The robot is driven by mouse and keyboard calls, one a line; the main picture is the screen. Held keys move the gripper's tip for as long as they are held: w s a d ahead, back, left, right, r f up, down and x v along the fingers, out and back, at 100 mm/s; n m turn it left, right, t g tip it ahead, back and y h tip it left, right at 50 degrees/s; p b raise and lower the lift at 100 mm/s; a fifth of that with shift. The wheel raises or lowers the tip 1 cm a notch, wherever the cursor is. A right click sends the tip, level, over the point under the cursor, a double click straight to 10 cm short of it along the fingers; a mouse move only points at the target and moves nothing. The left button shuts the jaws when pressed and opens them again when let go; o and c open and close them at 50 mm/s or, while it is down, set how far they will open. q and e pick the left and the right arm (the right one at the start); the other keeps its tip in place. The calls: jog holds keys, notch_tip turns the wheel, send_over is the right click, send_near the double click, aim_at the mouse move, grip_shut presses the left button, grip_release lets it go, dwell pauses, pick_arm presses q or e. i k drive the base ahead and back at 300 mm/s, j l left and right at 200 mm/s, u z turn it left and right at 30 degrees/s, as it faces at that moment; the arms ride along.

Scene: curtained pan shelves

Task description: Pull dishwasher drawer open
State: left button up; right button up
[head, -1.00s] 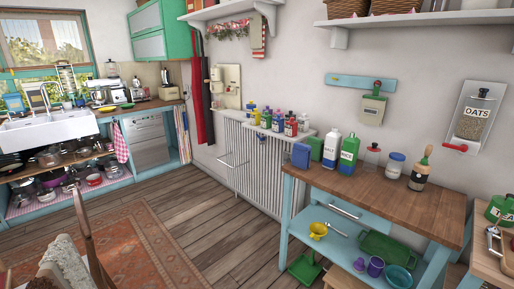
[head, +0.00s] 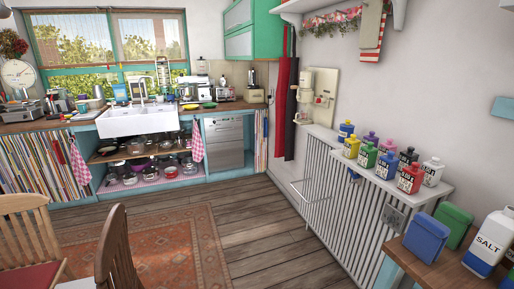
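The dishwasher (head: 224,142) is a silver-grey front set under the counter, right of the white sink, on the far side of the room. Its door looks shut, with a control strip along the top. Any drawer inside is hidden. Neither of my grippers shows in the head view.
A patterned rug (head: 150,250) and wooden floor (head: 262,215) lie before the counter, with clear floor up to the dishwasher. Wooden chairs (head: 122,250) stand at the near left. A white radiator (head: 335,200) lines the right wall. A checked towel (head: 197,142) hangs left of the dishwasher.

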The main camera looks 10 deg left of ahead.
aim_at(221, 124)
jog(key=i+j+u, duration=0.2)
jog(key=i, duration=0.55)
jog(key=i+u, duration=0.25)
jog(key=i, duration=0.5)
jog(key=i+u, duration=0.2)
jog(key=i, duration=0.55)
jog(key=i+l+u, duration=0.2)
jog(key=i, duration=0.55)
jog(key=i+l, duration=0.1)
jog(key=i, duration=0.5)
jog(key=i+l+u, duration=0.1)
jog(key=i, duration=0.55)
jog(key=i+l, duration=0.15)
jog(key=i, duration=0.45)
jog(key=i+l, duration=0.15)
jog(key=i, duration=0.5)
jog(key=j+u, duration=0.05)
